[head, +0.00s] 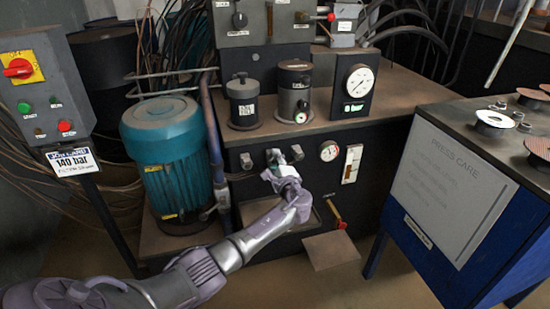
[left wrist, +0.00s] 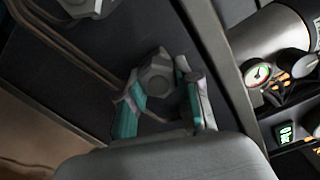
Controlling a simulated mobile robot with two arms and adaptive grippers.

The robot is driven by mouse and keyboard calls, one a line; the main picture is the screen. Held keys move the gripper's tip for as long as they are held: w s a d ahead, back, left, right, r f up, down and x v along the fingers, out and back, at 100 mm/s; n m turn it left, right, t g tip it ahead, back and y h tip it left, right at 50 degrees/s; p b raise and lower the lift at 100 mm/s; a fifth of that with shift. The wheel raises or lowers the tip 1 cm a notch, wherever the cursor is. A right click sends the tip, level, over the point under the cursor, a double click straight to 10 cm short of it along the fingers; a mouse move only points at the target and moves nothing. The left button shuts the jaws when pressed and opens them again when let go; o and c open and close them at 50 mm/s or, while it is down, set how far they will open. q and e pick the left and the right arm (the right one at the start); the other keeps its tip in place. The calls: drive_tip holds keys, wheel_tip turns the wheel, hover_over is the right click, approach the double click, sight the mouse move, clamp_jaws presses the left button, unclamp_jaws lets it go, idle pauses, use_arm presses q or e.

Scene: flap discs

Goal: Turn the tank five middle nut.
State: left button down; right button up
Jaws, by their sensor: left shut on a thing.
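A grey hexagonal nut (left wrist: 153,81) sticks out from the dark front of the tank cabinet (head: 250,190). My left gripper (head: 282,160) is at that front, with its teal-padded fingers on both sides of the nut. In the left wrist view the gripper (left wrist: 160,108) is shut on the nut, whose outer end shows between the fingers. In the head view the gripper hides most of this nut. Another nut (head: 246,160) sits to its left; it also shows at the top of the left wrist view (left wrist: 88,6). I cannot read a tank number. My right gripper is not in view.
A round gauge (head: 329,151) and a sight glass (head: 351,164) are right of the gripper. A red-handled valve (head: 336,212) is below. A teal motor (head: 168,155) stands left, close to my arm. A blue press cabinet (head: 440,215) is at right. Canisters (head: 294,92) stand on top.

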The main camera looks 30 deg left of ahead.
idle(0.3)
use_arm(q)
drive_tip(key=c, duration=0.8)
unclamp_jaws()
drive_tip(key=v, duration=1.2)
